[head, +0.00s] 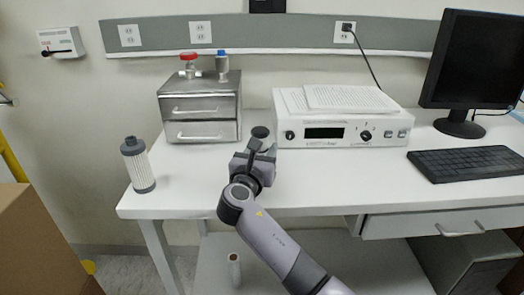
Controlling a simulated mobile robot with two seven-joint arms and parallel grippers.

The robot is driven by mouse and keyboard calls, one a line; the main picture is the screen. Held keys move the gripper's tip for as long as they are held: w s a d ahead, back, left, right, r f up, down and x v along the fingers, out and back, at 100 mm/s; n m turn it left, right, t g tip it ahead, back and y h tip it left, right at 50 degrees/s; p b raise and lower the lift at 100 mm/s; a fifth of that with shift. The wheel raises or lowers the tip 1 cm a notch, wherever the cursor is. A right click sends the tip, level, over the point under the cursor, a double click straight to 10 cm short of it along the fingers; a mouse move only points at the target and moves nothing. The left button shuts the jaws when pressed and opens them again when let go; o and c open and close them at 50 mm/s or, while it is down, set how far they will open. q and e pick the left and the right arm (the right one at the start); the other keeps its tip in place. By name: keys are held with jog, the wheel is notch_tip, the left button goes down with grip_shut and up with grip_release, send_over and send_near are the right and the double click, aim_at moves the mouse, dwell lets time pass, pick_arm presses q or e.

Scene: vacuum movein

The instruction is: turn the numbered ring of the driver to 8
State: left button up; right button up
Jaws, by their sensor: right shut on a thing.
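My right gripper (264,150) reaches over the white table from the lower right. It is shut on a dark round-topped object (260,132), whose top shows just above the fingers. This may be the driver, but most of it is hidden by the gripper. No numbered ring or digit can be read on it. The held object is just left of the white instrument box, between it and the steel drawer unit. I cannot tell whether it touches the table. My left gripper is not in view.
A white instrument (345,135) with knobs and a dark display stands right of the gripper. A steel drawer unit (200,105) with red and blue valves stands behind left. A grey-white filter cylinder (138,165) stands near the left edge. A keyboard (465,163) and monitor (475,62) are right.

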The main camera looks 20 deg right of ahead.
jog(key=o, duration=1)
jog(key=shift+v, duration=3.6)
jog(key=shift+f, duration=0.1)
